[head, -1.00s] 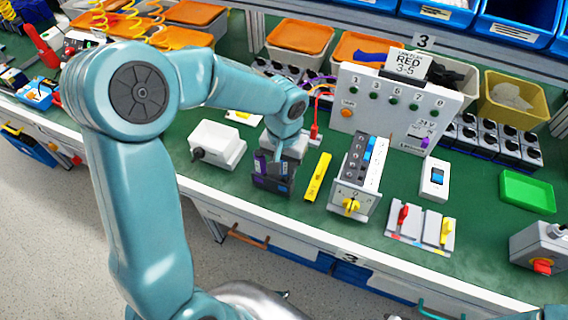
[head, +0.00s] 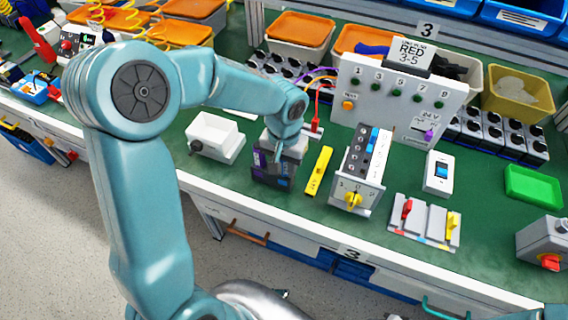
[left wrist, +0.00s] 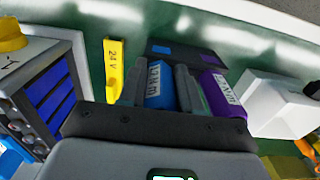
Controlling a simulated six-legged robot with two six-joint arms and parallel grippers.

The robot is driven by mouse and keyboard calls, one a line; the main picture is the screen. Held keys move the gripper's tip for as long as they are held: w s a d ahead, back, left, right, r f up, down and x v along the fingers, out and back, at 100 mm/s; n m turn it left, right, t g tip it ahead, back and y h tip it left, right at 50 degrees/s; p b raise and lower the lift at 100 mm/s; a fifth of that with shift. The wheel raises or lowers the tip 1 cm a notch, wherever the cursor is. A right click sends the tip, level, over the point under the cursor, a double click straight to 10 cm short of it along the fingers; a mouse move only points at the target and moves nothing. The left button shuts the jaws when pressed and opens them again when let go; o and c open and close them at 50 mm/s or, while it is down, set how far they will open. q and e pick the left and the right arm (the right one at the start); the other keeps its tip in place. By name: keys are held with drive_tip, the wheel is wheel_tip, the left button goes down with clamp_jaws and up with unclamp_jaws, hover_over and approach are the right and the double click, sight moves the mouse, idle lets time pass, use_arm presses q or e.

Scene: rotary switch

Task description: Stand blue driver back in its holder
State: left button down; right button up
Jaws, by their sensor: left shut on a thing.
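My left gripper (head: 281,158) points down at the dark driver holder (head: 270,178) on the green bench. In the left wrist view the gripper (left wrist: 160,90) is shut on the blue driver (left wrist: 158,84), which shows a white label between the two grey fingers. A purple driver (left wrist: 218,94) stands beside the right finger. The blue driver's lower end is hidden, so I cannot tell how deep it sits in the holder. My right gripper is not in view.
A yellow 24 V tester (head: 319,171) lies right of the holder, then a switch block with a yellow knob (head: 353,199). A white box (head: 215,136) stands close on the left. The bench front edge is near the holder. A red-plug cable (head: 316,128) is behind.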

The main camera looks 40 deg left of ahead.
use_arm(q)
drive_tip(key=c, duration=0.7)
unclamp_jaws()
drive_tip(key=shift+f, duration=0.1)
wheel_tip(320, 180, up, 16)
drive_tip(key=p, duration=0.1)
drive_tip(key=shift+r, duration=0.2)
drive_tip(key=shift+s, duration=0.1)
